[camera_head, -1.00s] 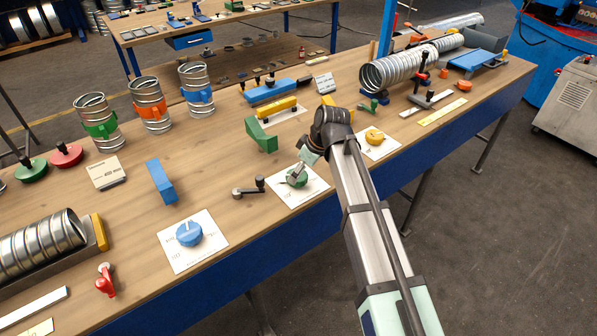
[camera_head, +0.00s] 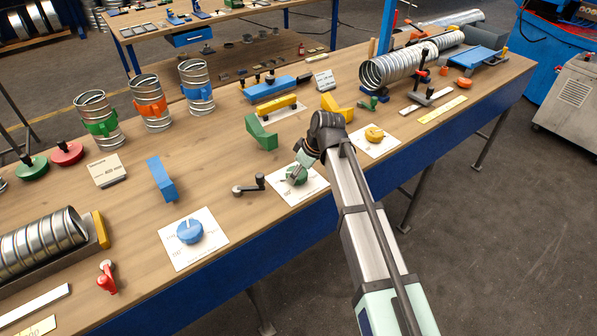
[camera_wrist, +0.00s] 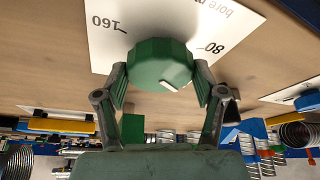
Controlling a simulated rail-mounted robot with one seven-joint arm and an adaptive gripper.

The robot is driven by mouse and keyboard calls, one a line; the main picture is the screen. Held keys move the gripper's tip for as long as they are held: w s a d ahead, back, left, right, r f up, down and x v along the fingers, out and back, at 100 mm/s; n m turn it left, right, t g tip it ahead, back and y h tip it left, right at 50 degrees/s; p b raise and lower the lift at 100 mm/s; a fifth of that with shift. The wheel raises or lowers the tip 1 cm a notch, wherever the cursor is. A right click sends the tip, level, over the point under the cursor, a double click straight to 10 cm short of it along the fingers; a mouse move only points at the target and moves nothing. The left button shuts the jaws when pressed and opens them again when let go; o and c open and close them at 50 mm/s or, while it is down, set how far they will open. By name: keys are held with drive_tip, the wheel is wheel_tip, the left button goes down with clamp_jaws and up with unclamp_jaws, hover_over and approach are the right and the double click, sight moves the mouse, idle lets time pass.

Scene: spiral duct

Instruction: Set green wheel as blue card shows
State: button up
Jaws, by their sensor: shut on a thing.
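The green wheel (camera_head: 294,175) sits on a white plate (camera_head: 312,186) near the table's front edge. In the wrist view the green wheel (camera_wrist: 158,61) is a faceted knob with a white mark on its lower right rim. Its plate (camera_wrist: 222,18) is printed "160" at left and "80" at right. My gripper (camera_wrist: 160,92) has one finger on each side of the wheel and is shut on it. In the head view my gripper (camera_head: 298,170) partly covers the wheel. I cannot pick out a blue card; a white card (camera_head: 107,171) has print too small to read.
A blue wheel (camera_head: 190,231) and a yellow wheel (camera_head: 374,134) sit on plates either side. A dark crank handle (camera_head: 250,185) lies just left of the green wheel's plate. A green block (camera_head: 261,132) stands behind it, and a blue block (camera_head: 161,180) stands further left.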

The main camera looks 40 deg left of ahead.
drive_tip(key=shift+m, duration=0.3)
drive_tip(key=m+t, duration=0.1)
drive_tip(key=m, duration=0.1)
drive_tip(key=shift+s+m+b, duration=0.15)
drive_tip(key=shift+m+b, duration=0.15)
drive_tip(key=shift+m, duration=0.1)
drive_tip(key=m+t, duration=0.1)
drive_tip(key=m, duration=0.2)
drive_tip(key=shift+s+m+t, duration=0.1)
drive_tip(key=shift+m+t, duration=0.2)
drive_tip(key=m+t+h, duration=0.1)
drive_tip(key=m, duration=0.2)
drive_tip(key=shift+a, duration=0.15)
drive_tip(key=shift+m+t+h+b, duration=0.4)
drive_tip(key=shift+m+h, duration=0.2)
drive_tip(key=shift+m, duration=1.3)
drive_tip(key=o, duration=1.1)
drive_tip(key=shift+o, duration=0.2)
